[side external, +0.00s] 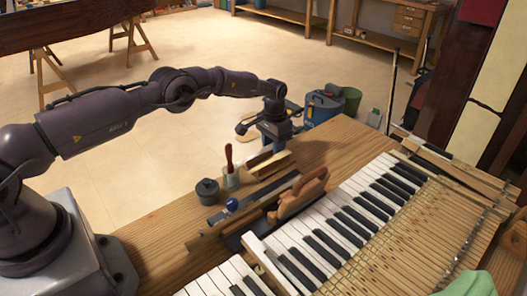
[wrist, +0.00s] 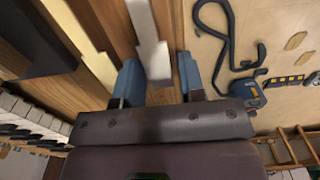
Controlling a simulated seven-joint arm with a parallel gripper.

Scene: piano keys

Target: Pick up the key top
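The key top is a white strip (wrist: 151,35) with a narrow tail and a wider front end, in the wrist view. Its wide end lies between the two blue fingers of my gripper (wrist: 158,66). The fingers are apart, with a visible gap on each side of the strip. In the side view my gripper (side external: 275,132) is low at the far-left edge of the wooden workbench (side external: 160,222). I cannot make out the key top there; the gripper may hide it.
Pale wooden pieces (side external: 272,164), a red-handled tool in a cup (side external: 230,172), a dark lidded pot (side external: 207,191) and a wooden plane (side external: 302,193) stand nearby. The piano keyboard (side external: 340,220) fills the bench's right side. A blue vacuum (side external: 322,106) stands on the floor beyond.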

